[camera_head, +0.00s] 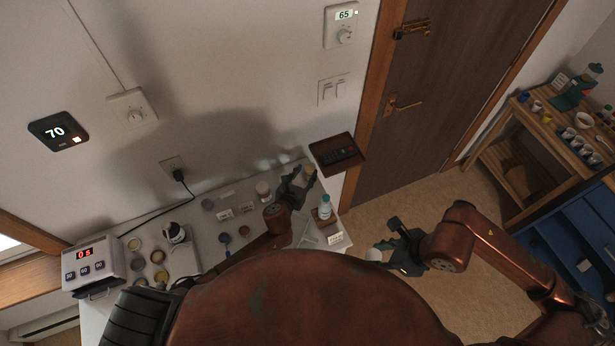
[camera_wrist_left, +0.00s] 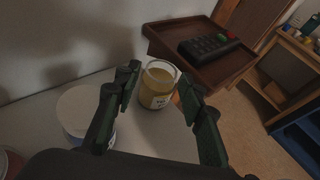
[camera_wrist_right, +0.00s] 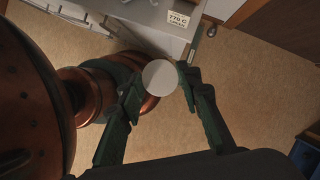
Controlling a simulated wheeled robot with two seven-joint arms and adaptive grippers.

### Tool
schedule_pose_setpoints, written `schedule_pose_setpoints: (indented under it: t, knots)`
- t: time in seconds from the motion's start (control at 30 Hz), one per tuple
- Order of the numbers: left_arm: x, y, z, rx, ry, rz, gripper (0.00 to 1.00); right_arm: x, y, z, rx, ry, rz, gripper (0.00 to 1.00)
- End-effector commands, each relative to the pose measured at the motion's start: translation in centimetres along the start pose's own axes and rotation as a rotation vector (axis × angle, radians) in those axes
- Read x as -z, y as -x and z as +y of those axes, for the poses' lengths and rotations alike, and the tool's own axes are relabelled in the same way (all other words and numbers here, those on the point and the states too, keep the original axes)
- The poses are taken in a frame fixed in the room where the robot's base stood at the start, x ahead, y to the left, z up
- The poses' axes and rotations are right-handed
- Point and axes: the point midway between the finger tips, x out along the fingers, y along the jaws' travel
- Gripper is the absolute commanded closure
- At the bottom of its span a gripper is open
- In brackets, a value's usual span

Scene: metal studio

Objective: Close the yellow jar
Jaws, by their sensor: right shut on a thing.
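The yellow jar (camera_wrist_left: 157,86) stands upright near the table's back right corner, its top looking open, with a clear rim above yellow contents. In the head view the jar (camera_head: 310,172) is partly hidden by my left gripper (camera_head: 299,186). In the left wrist view my left gripper (camera_wrist_left: 160,85) has its fingers apart on either side of the jar, with no clear contact. My right gripper (camera_head: 388,248) is shut on a round white lid (camera_wrist_right: 160,77), held off the table's right side above the floor. The lid also shows in the head view (camera_head: 373,254).
A white-topped jar (camera_wrist_left: 78,108) stands left of the yellow jar. A brown wall shelf (camera_head: 335,168) with a dark remote is close behind to the right. A bottle on a wooden block (camera_head: 323,212) and several small containers share the table (camera_head: 205,240).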

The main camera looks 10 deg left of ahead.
Motion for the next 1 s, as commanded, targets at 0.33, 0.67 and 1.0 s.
schedule_pose_setpoints:
  t: [0.33, 0.67, 1.0]
  knots:
    - [0.0, 0.4, 0.0, 0.0, -0.001, -0.001, 0.62, 0.0, 0.0, 0.0, 0.0, 0.0, 0.0, 0.75]
    - [-0.1, 5.4, 0.4, 0.001, -0.003, 0.0, 0.62, -0.1, 0.1, 0.0, 0.0, 0.0, 0.0, 0.75]
    - [-0.1, 10.7, 0.4, 0.0, 0.0, 0.001, 0.62, -0.1, 0.2, 0.0, 0.0, 0.0, 0.0, 0.75]
